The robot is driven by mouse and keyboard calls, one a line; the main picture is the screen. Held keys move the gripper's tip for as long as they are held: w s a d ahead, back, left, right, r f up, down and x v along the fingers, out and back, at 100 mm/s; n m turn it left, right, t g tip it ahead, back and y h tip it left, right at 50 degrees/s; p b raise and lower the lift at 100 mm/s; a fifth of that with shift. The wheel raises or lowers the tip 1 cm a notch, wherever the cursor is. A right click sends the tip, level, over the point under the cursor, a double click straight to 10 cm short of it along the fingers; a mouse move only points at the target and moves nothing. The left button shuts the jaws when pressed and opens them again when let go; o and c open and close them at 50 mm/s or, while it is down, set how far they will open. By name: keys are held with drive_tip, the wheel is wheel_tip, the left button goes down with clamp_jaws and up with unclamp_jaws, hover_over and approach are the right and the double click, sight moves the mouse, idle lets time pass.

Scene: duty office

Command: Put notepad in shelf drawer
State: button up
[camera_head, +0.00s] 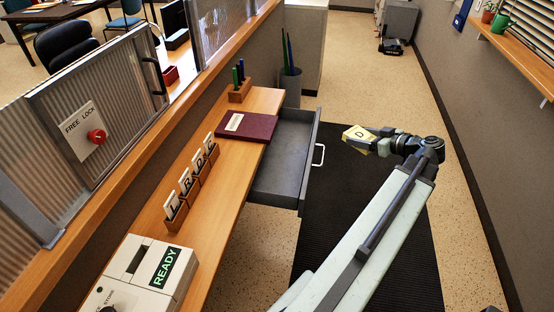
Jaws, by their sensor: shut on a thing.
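A small yellow pad marked with a "D" (357,141), which looks like the notepad, is held at the end of my arm. My gripper (374,138) is shut on it, in the air to the right of the drawer. The fingertips are partly hidden by the pad. The grey shelf drawer (275,188) is pulled open from under the wooden shelf and looks empty inside. Its white handle (319,155) is on the right-hand front, a little left of the pad. The pad is apart from the drawer.
On the wooden shelf (225,185) lie a maroon book (246,126), a rack of letter tiles (190,185), a pen block (240,92) and a "READY" box (140,275). A bin (290,88) stands behind the drawer. A dark mat (345,190) covers the floor.

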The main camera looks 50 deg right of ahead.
drive_tip(key=w+a+f+n+y, duration=0.1)
drive_tip(key=w+a+n+y, duration=0.4)
drive_tip(key=w, duration=0.7)
drive_tip(key=m+h+b, duration=0.1)
drive_tip(key=m+b, duration=0.1)
drive_tip(key=b, duration=0.4)
hover_over(288, 151)
drive_tip(key=s, duration=0.4)
wheel_tip(288, 151, down, 5)
drive_tip(key=shift+w+d+f, duration=0.1)
drive_tip(key=shift+d+f, duration=0.05)
drive_tip(key=shift+f, duration=0.05)
drive_tip(key=w+f+b, duration=0.2)
drive_tip(key=w+b, duration=0.1)
drive_tip(key=shift+w+a+f, duration=0.2)
drive_tip(key=shift+a+f, duration=0.05)
drive_tip(key=shift+f, duration=0.15)
drive_tip(key=shift+w+f, duration=0.1)
drive_tip(key=shift+w, duration=0.15)
drive_tip(key=shift+s+r, duration=0.1)
drive_tip(key=shift+r, duration=0.1)
drive_tip(key=shift+f+b, duration=0.5)
drive_tip(key=shift+f, duration=0.15)
drive_tip(key=o, duration=1.6)
drive_tip(key=shift+c, duration=0.2)
